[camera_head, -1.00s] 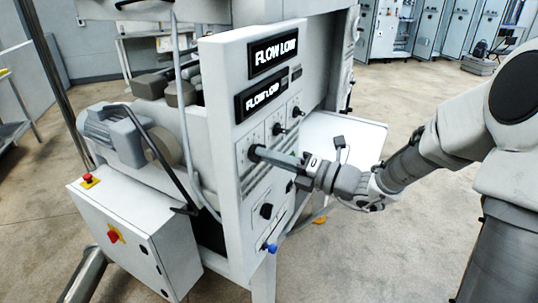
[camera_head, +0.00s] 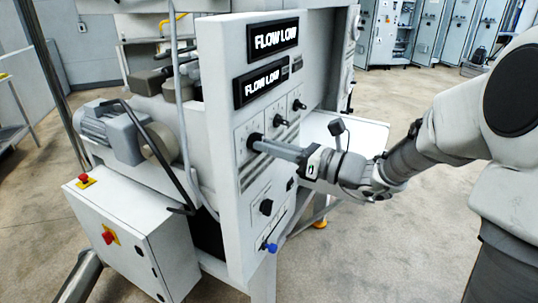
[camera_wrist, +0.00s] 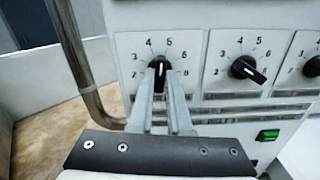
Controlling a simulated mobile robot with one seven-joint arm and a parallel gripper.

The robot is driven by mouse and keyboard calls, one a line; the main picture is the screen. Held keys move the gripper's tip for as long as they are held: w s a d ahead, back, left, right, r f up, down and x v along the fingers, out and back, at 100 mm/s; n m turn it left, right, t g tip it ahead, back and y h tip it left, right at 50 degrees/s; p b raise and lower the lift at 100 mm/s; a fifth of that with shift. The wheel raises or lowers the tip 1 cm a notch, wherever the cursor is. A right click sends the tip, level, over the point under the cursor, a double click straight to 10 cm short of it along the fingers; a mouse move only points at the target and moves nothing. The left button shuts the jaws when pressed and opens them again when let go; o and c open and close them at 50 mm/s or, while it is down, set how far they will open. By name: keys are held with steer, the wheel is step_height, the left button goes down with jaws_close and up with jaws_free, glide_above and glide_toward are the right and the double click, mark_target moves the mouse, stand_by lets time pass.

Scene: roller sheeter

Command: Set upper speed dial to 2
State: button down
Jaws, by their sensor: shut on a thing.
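A row of black dials with number scales is on the white machine panel (camera_head: 217,107). My gripper (camera_wrist: 163,92) is at the leftmost dial of that row (camera_wrist: 158,68). Its two fingers stand on either side of this knob and are shut on it. A white line on the knob shows near its middle, below the 4 and 5; which end points is hard to tell. In the head view, the fingers reach the same dial (camera_head: 252,141) from the right. No name label is readable, so I cannot tell which is the upper speed dial.
A second dial (camera_wrist: 247,69) and a third dial (camera_wrist: 313,66) sit to the right. A green switch (camera_wrist: 267,135) is below. Two display boxes (camera_head: 272,38) reading FLOW LOW are above. A blue-tipped knob (camera_head: 271,247) is lower down.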

steer(key=n+b, duration=2.1)
steer(key=b, duration=0.6)
steer(key=shift+f+n, duration=0.15)
steer(key=shift+n, duration=0.15)
steer(key=c, duration=0.9)
jaws_free()
steer(key=shift+o, duration=0.2)
